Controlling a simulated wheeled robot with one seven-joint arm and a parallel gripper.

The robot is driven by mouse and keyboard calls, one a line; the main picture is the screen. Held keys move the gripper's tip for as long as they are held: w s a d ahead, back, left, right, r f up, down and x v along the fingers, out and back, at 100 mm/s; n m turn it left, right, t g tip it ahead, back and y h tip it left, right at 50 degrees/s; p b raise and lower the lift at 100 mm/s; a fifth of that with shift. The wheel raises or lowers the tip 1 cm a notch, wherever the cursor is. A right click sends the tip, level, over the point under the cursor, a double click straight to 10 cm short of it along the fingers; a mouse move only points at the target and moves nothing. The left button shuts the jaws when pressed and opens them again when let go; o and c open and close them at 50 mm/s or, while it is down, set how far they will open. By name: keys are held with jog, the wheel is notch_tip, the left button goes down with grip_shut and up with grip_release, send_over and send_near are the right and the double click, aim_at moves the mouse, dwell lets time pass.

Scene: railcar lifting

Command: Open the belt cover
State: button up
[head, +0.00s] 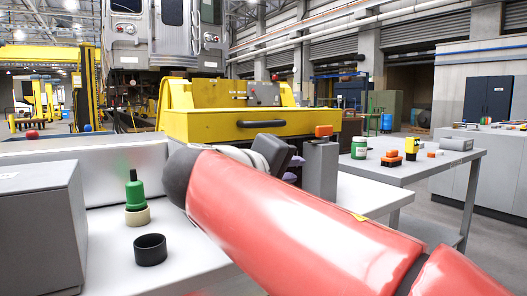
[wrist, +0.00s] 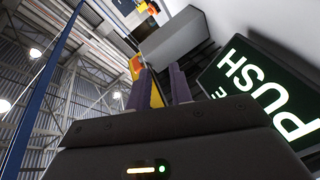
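A wide yellow cover (head: 235,124) with a black bar handle (head: 262,124) stands past the white table in the head view. It looks lowered; I take it to be the belt cover. My gripper (head: 296,162) is in front of its right part, mostly hidden behind my red arm, with a purple finger showing. In the wrist view my gripper (wrist: 158,88) has its two purple fingers apart. A yellow surface (wrist: 156,96) shows between them, and I cannot tell how far off it is. The handle cannot be made out there.
A grey post (head: 320,168) with an orange block (head: 323,131) stands close right of my gripper. A green bottle (head: 136,190), a black ring (head: 150,250) and a grey box (head: 40,230) are at left. A PUSH sign (wrist: 255,82) is close in the wrist view.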

aim_at(257, 127)
jog(key=a+r+t, duration=0.1)
jog(key=a+r, duration=0.1)
jog(key=a, duration=0.1)
jog(key=a+r+m+t+h+b, duration=0.1)
jog(key=a+r, duration=0.1)
jog(key=a, duration=0.1)
jog(key=a+r+t+h+b, duration=0.1)
jog(key=a+r, duration=0.1)
jog(key=a, duration=0.1)
jog(key=shift+w+m, duration=0.2)
jog(key=shift+m, duration=0.1)
jog(key=x, duration=0.7)
jog(key=shift+w+d+r, duration=0.1)
jog(key=shift+r, duration=0.05)
grip_shut()
